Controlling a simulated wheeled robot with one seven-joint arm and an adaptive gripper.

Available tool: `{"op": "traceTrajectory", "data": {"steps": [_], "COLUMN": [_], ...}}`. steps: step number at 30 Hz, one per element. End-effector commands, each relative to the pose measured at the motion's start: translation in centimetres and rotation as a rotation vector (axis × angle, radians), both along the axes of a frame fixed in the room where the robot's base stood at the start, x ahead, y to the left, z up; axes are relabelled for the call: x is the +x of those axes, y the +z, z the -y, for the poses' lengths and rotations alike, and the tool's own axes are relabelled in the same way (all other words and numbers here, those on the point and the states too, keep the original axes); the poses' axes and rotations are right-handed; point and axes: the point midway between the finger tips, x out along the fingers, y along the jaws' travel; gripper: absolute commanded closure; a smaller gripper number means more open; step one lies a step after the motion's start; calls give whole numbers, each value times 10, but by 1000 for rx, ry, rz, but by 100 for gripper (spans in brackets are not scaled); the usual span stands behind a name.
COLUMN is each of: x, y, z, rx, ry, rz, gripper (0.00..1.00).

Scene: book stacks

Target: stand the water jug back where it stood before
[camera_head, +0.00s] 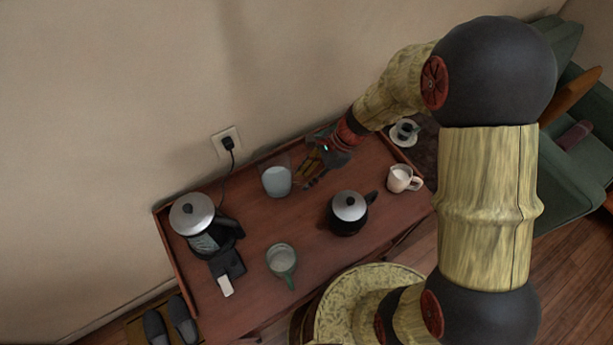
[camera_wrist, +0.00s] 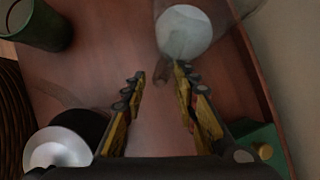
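The water jug (camera_head: 276,181) is a clear glass vessel with pale water in it. It stands upright on the red-brown table near the wall. It also shows at the top of the wrist view (camera_wrist: 184,32), ahead of the fingertips. A faint see-through part, perhaps its handle, reaches toward the gap between the fingers. My gripper (camera_head: 309,181) is just right of the jug, low over the table. In the wrist view my gripper (camera_wrist: 160,80) is open, with nothing clearly held between its fingers. I cannot tell whether it touches the jug.
A black pot with a silver lid (camera_head: 348,207) stands right of the jug, and a green mug (camera_head: 282,259) in front. An electric kettle (camera_head: 193,214) is at left, a cream pitcher (camera_head: 400,178) and a cup (camera_head: 404,130) at right. A green box (camera_wrist: 262,140) lies beside my gripper.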

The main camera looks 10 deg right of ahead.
Motion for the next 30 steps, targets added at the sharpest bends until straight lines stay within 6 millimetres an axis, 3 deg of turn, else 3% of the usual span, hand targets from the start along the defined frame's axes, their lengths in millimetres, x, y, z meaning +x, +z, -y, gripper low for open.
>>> {"op": "traceTrajectory", "data": {"steps": [12, 18, 26, 30], "x": [5, 6, 5, -2], "y": [75, 94, 104, 133], "z": [40, 52, 56, 60], "rx": [0, 0, -6, -43], "ry": [-3, -2, 16, 125], "rz": [2, 1, 13, 105], "gripper": [71, 71, 71, 71]}}
